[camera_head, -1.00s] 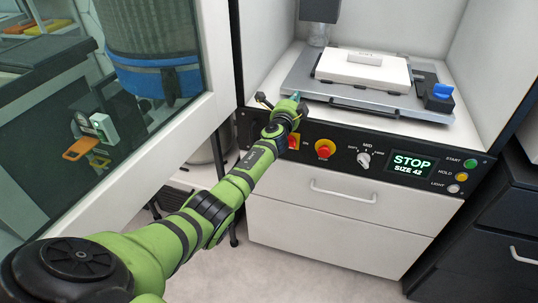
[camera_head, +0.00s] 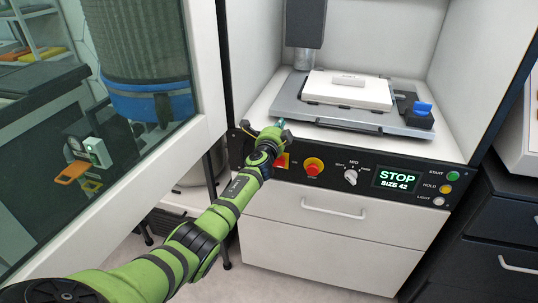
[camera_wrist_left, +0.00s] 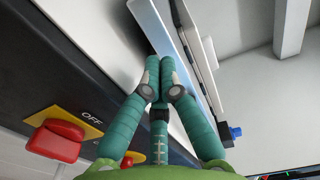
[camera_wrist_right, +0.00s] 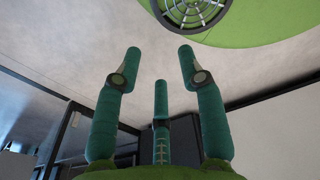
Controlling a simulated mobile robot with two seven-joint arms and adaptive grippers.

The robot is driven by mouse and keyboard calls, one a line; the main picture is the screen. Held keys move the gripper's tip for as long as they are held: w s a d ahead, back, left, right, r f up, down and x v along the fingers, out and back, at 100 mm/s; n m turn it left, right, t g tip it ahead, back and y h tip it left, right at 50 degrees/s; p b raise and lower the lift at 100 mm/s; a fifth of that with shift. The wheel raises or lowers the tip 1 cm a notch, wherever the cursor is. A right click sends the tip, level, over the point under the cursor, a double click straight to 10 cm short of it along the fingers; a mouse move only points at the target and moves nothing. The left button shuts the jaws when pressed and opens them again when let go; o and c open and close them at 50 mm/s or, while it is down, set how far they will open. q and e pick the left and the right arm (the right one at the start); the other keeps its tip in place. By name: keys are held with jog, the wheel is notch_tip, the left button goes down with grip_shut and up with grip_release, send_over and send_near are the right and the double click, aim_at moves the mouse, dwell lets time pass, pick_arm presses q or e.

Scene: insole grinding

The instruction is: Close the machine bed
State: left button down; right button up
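The machine bed (camera_head: 287,103) is a flat grey plate inside the white machine cabinet, carrying a white block (camera_head: 348,92). In the left wrist view, a long pale-grey edge that looks like the bed's (camera_wrist_left: 184,58) runs close beside the fingertips; I cannot tell if they touch it. My left gripper (camera_head: 277,124) is at the machine's front left, near the bed's front left corner. Its fingers (camera_wrist_left: 162,65) are together, with nothing visible between them. My right gripper (camera_wrist_right: 158,65) is open and empty, seen only in its own wrist view.
Below the bed, the control panel (camera_head: 331,172) holds a red emergency button (camera_head: 313,167), a dial (camera_head: 351,177) and a display (camera_head: 396,180) reading STOP, SIZE 42. A blue knob (camera_head: 423,107) sits at the bed's right. A white-framed glass door (camera_head: 204,60) stands at left.

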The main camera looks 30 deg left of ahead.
pick_arm(q)
jog(key=p+v, duration=0.2)
jog(key=v, duration=0.8)
jog(key=s+d+f+n+g+h, duration=0.1)
jog(key=s+d+f+n+g, duration=0.15)
jog(key=s+f, duration=0.65)
jog(key=s+d+f+n+g+h, duration=0.1)
jog(key=s+f+g, duration=0.25)
jog(key=f, duration=1.15)
jog(key=s+d+f+n+g+h, duration=0.1)
jog(key=s+d+f+n+g, duration=0.1)
jog(key=s+f, duration=0.75)
jog(key=s+d+f+n+g, duration=0.2)
jog(key=s+f, duration=0.4)
jog(key=s, duration=0.6)
jog(key=s+d+f+n+g+h, duration=0.1)
jog(key=s+d+f+n+g, duration=0.1)
jog(key=s+f, duration=0.5)
jog(key=s+d+f+n+g+h, duration=0.1)
jog(key=s+d+f+n+g, duration=0.2)
jog(key=s, duration=1.4)
notch_tip(320, 180, down, 4)
jog(key=shift+d+f+g, duration=0.15)
jog(key=shift+d+g, duration=0.55)
jog(key=shift+d, duration=0.35)
pick_arm(e)
jog(key=r, duration=0.2)
jog(key=shift+s+a+r, duration=0.1)
jog(key=shift+s+r, duration=0.1)
jog(key=shift+r, duration=0.1)
